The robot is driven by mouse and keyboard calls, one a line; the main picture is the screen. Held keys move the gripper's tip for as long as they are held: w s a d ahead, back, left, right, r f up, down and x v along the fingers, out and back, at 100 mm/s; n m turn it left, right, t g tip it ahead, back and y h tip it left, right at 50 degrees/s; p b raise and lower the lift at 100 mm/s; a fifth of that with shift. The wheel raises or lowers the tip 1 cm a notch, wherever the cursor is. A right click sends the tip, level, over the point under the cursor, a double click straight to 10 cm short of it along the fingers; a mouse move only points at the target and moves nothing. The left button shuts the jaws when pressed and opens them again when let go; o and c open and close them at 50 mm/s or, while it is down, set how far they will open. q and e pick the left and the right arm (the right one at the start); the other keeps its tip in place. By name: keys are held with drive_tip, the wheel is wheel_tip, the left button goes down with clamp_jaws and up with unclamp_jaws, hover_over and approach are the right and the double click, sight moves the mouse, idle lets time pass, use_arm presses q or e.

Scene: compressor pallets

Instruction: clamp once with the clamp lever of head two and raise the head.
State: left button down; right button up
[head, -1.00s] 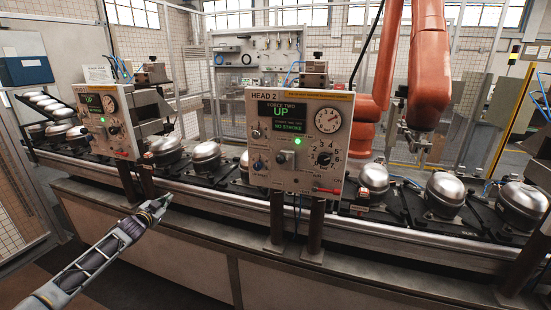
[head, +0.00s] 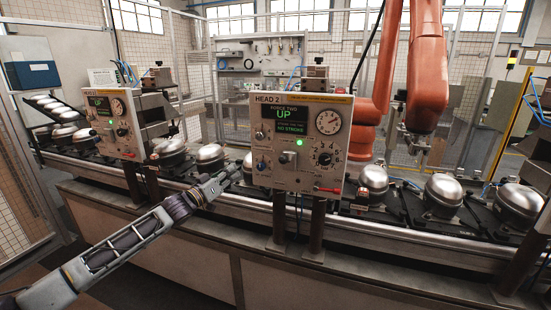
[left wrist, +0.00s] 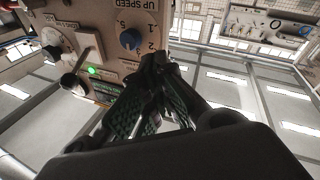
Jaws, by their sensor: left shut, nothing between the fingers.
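The head two panel (head: 265,180) is a beige box whose green display (head: 288,120) reads UP and NO STROKE. A small lever on a grey plate (head: 288,158) sits below a lit green lamp. In the left wrist view this lever ends in a dark ball (left wrist: 70,82). A red-handled lever (head: 328,189) is at the panel's lower right. I cannot read which one is the clamp lever. My left gripper (head: 230,174) is shut and empty, just left of the panel; in the left wrist view its fingertips (left wrist: 155,66) are near the blue knob (left wrist: 130,38). My right gripper is out of view.
A second head panel (head: 112,122) stands at the left. Silver compressors (head: 445,188) sit on dark pallets along the conveyor rail (head: 420,228). Two posts (head: 318,225) stand under head two. An orange robot arm (head: 427,70) is behind. The space before the rail is open.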

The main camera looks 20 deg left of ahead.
use_arm(q)
drive_tip(key=s+d+r+n+h, duration=0.3)
drive_tip(key=d+r+n, duration=0.2)
drive_tip(key=n, duration=0.5)
drive_tip(key=shift+d+h, duration=0.4)
drive_tip(key=shift+d, duration=0.3)
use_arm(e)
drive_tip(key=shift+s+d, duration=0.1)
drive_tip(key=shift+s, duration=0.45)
use_arm(q)
drive_tip(key=shift+w, duration=0.1)
